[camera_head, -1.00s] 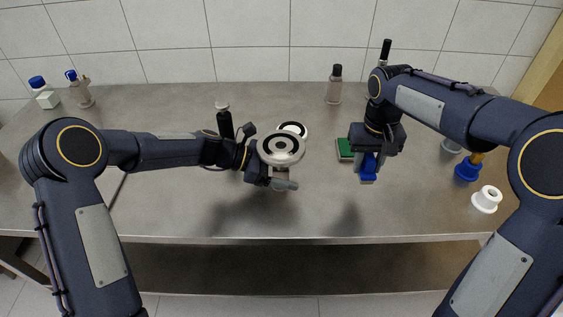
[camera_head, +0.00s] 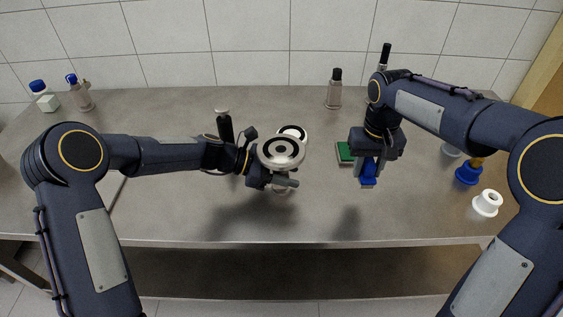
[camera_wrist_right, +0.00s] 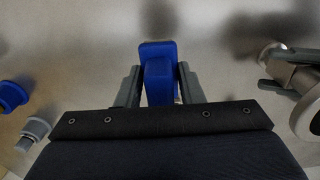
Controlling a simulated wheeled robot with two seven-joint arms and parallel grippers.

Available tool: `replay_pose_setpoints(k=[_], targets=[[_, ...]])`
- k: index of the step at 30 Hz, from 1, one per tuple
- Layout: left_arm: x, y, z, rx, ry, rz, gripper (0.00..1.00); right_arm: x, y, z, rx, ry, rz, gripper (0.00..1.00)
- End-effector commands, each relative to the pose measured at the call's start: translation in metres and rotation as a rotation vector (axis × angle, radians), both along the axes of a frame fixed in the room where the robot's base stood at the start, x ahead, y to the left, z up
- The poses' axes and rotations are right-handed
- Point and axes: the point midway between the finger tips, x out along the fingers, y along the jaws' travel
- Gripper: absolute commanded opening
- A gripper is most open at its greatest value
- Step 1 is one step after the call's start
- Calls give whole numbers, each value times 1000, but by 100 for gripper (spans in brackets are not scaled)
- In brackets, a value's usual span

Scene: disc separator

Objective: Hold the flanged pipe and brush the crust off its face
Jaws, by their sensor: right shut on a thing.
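The flanged pipe (camera_head: 297,153) is held clear of the table with its round metal face up. A dark ring of crust lies on that face. My left gripper (camera_head: 279,177) is closed around the pipe below the flange. The flange's edge also shows at the right of the right wrist view (camera_wrist_right: 309,118). My right gripper (camera_head: 368,168) is shut on a blue brush (camera_wrist_right: 158,70), off to the right of the pipe and apart from it. The brush's bristles are hidden from view.
A green pad (camera_head: 345,153) lies behind the right gripper. A ringed disc (camera_head: 293,131) lies behind the pipe, and a black-handled item (camera_head: 225,127) stands left of it. A white flanged part (camera_head: 487,203) and a blue one (camera_head: 468,173) are at right. The front middle is clear.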

Motion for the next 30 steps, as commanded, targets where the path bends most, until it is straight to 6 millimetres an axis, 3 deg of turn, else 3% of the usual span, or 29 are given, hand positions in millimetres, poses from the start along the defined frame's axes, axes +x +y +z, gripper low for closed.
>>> replay_pose_setpoints(k=[11, 30], targets=[[0, 0, -1, 0, 0, 0, 43, 0, 0, -1, 0, 0, 0, 16], [0, 0, -26, 0, 1, 0, 43, 0, 0, -15, 0, 0, 0, 16]])
